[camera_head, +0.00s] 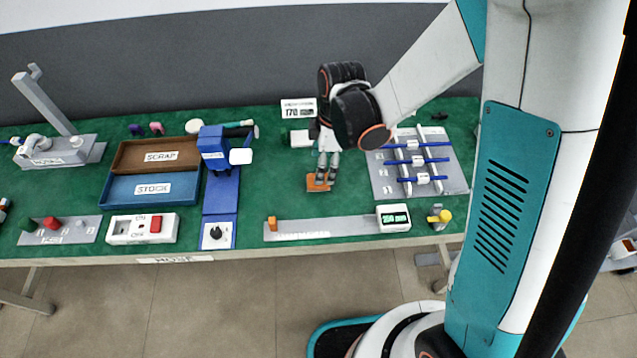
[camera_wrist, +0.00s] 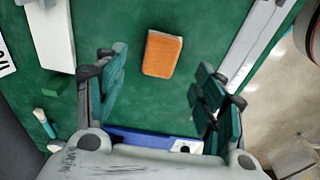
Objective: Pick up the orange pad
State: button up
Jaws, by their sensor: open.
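The orange pad (camera_wrist: 162,54) lies flat on the green table top in the wrist view, a small block with an orange top and a paler edge. It also shows in the head view (camera_head: 313,183), partly covered by my fingertips. My gripper (camera_head: 326,180) points down above the pad, fingers spread. In the wrist view its two fingers (camera_wrist: 158,98) stand apart, one to the left and one to the right, with the pad between and beyond them. Nothing is held. The height of the fingertips above the pad is hard to tell.
A grey rail with a display box (camera_head: 393,218) lies in front. A grey board with blue rods (camera_head: 383,178) stands to the right. A blue press (camera_head: 221,195) and the brown scrap (camera_head: 130,156) and blue stock (camera_head: 115,189) trays are left. Green surface around the pad is clear.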

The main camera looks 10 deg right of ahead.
aim_at(311, 186)
jog(key=shift+a+f+b, duration=0.2)
jog(key=shift+f+b, duration=0.3)
jog(key=shift+f, duration=0.6)
jog(key=shift+a+f+b, duration=0.15)
jog(key=shift+f+b, duration=0.35)
jog(key=shift+f, duration=0.65)
jog(key=shift+a+f+b, duration=0.2)
jog(key=shift+f+b, duration=0.3)
jog(key=shift+f, duration=0.6)
jog(key=shift+r, duration=0.1)
jog(key=shift+c, duration=0.5)
jog(key=c, duration=1)
